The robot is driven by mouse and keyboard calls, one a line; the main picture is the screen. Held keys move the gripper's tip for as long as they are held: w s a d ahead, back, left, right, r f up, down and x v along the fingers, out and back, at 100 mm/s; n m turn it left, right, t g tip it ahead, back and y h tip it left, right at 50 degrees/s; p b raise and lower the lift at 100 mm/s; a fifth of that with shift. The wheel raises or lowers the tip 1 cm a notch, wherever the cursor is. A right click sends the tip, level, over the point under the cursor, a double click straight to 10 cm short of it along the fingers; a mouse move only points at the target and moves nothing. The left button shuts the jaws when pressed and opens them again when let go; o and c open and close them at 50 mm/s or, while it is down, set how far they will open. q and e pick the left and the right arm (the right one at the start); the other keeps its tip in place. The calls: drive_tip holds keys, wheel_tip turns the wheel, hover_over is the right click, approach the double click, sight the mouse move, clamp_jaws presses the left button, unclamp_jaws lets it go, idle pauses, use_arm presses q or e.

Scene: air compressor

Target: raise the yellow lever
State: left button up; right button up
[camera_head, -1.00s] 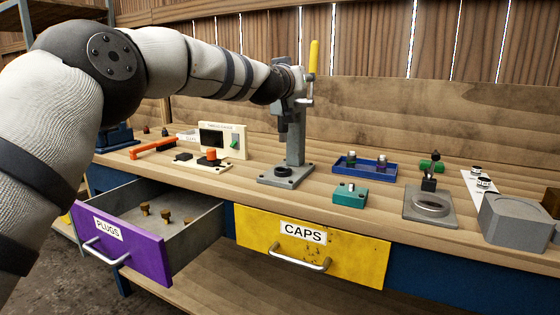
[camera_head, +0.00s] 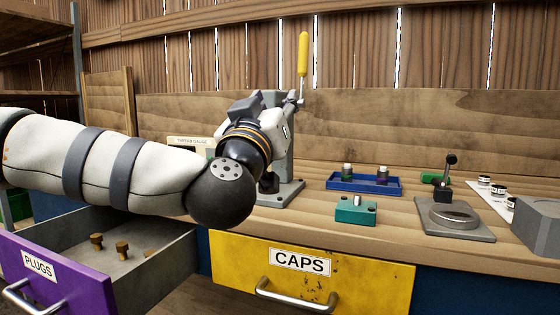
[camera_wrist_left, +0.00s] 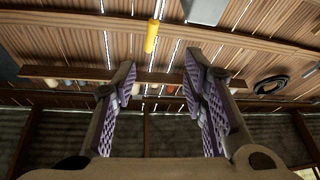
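The yellow lever (camera_head: 303,53) stands nearly upright on the right side of the grey press (camera_head: 283,192), its grip pointing up. The same yellow grip shows in the left wrist view (camera_wrist_left: 151,36), beyond the fingertips and near the top. My left gripper (camera_head: 270,120) is in front of the press head, below and left of the lever grip. In the left wrist view my left gripper (camera_wrist_left: 160,66) has its purple-padded fingers spread with nothing between them. In the head view its fingers are hard to make out against the press. My right gripper is not in view.
A blue tray (camera_head: 333,183), a teal block (camera_head: 356,210) and a grey plate fixture (camera_head: 480,233) stand on the bench to the right. The purple PLUGS drawer (camera_head: 75,285) is open below my arm. The yellow CAPS drawer (camera_head: 375,285) is at front centre.

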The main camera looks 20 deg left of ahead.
use_arm(q)
wheel_tip(320, 180, down, 8)
drive_tip(key=s+d+m+g+h, duration=0.1)
drive_tip(key=h, duration=0.1)
drive_tip(key=shift+s+d+m+g+p, duration=0.3)
drive_tip(key=shift+s+d+p, duration=0.05)
